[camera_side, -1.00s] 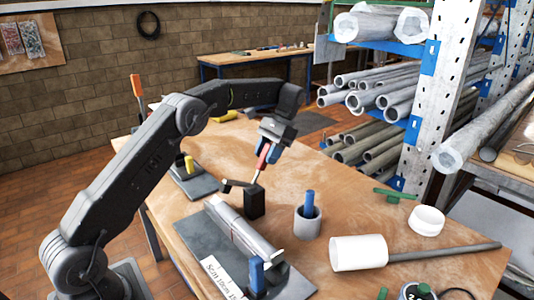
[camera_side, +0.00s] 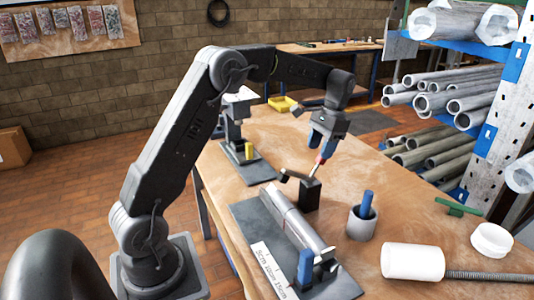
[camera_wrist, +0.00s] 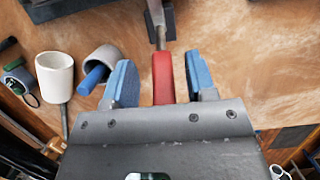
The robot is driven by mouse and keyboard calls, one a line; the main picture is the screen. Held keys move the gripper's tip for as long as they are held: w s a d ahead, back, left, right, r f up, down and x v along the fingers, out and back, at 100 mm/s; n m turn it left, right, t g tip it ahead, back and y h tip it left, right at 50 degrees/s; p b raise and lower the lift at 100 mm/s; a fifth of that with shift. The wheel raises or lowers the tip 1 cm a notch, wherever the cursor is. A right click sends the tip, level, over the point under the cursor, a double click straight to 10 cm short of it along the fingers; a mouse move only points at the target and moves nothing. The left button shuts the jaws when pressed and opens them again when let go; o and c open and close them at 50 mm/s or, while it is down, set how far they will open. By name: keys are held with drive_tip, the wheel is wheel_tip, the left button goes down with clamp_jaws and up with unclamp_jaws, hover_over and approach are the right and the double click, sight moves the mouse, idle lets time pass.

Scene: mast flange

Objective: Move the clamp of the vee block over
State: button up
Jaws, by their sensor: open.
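The clamp is a black upright block (camera_side: 310,194) with a dark arm (camera_side: 291,175) and a thin metal lever ending in a red handle (camera_side: 319,161). It stands behind the pipe end on the dark base plate's far side. A grey pipe (camera_side: 290,212) lies along the plate; the vee block under it is hard to make out. My gripper (camera_side: 322,148) is above the clamp, fingers pointing down. In the wrist view the open blue fingers (camera_wrist: 160,76) stand either side of the red handle (camera_wrist: 163,70), with a gap on each side.
A grey cup with a blue piece (camera_side: 362,222) stands right of the clamp. A white cylinder on a rod (camera_side: 410,261) and a white ring (camera_side: 491,240) lie farther right. Another fixture with a yellow piece (camera_side: 248,150) stands behind left. A pipe rack is at right.

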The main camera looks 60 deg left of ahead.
drive_tip(key=s+t, duration=0.2)
drive_tip(key=shift+s+r+t, duration=0.2)
drive_tip(key=shift+s+t, duration=0.15)
drive_tip(key=shift+t, duration=0.05)
wheel_tip(320, 180, up, 14)
drive_tip(key=s+d+f+t, duration=0.2)
drive_tip(key=s+d, duration=0.4)
drive_tip(key=s, duration=0.3)
drive_tip(key=s+d+f+t, duration=0.2)
drive_tip(key=s+d, duration=0.4)
drive_tip(key=s, duration=0.4)
drive_tip(key=shift+s+d+f+t, duration=0.3)
drive_tip(key=shift+t, duration=0.1)
